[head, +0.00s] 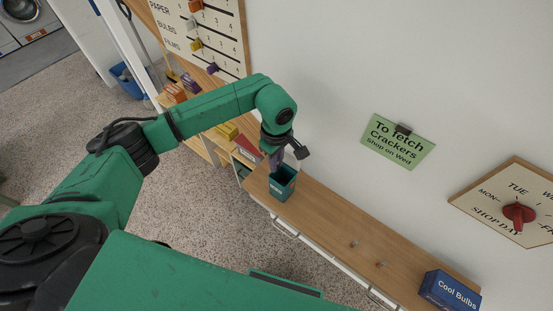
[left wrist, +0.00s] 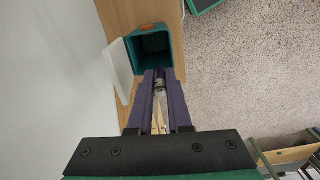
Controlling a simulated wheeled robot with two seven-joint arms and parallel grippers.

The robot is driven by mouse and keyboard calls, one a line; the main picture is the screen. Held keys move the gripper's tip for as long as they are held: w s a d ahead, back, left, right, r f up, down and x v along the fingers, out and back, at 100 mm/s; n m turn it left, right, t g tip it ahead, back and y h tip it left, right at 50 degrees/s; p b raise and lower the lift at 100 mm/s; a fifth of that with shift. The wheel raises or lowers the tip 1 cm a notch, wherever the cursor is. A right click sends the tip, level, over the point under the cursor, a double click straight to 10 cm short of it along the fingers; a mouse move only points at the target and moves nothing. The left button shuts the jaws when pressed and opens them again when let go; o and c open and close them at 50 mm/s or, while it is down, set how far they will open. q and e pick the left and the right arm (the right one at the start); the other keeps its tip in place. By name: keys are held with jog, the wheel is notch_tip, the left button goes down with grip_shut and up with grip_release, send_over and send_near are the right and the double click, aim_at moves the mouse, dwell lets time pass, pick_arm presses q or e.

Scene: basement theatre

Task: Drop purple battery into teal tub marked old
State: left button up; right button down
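The teal tub (head: 284,190) stands on the wooden shelf with its open top up. A small label shows on its front, too small to read. My left gripper (head: 276,160) points down just over the tub in the head view. In the left wrist view, a small purple and silver battery (left wrist: 160,84) sits between the tips of the left gripper (left wrist: 160,90), which is shut on it. The tub's open mouth shows just beyond the tips in that view (left wrist: 153,29). The tub's inside is dark. My right gripper is not in view.
A pale panel (left wrist: 119,70) stands beside the tub on the wall side. The shelf (head: 325,220) is mostly clear, with small pegs and a blue Cool Bulbs box (head: 449,291) at the far right. A green note (head: 398,142) and a day board (head: 515,203) hang on the wall.

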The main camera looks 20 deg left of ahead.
pick_arm(q)
jog(key=o, duration=0.4)
jog(key=shift+s, duration=0.1)
jog(key=shift+o, duration=0.2)
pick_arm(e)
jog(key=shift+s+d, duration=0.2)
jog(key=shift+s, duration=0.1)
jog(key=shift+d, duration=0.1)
pick_arm(q)
jog(key=shift+r, duration=0.3)
notch_tip(320, 180, up, 14)
jog(key=b, duration=0.5)
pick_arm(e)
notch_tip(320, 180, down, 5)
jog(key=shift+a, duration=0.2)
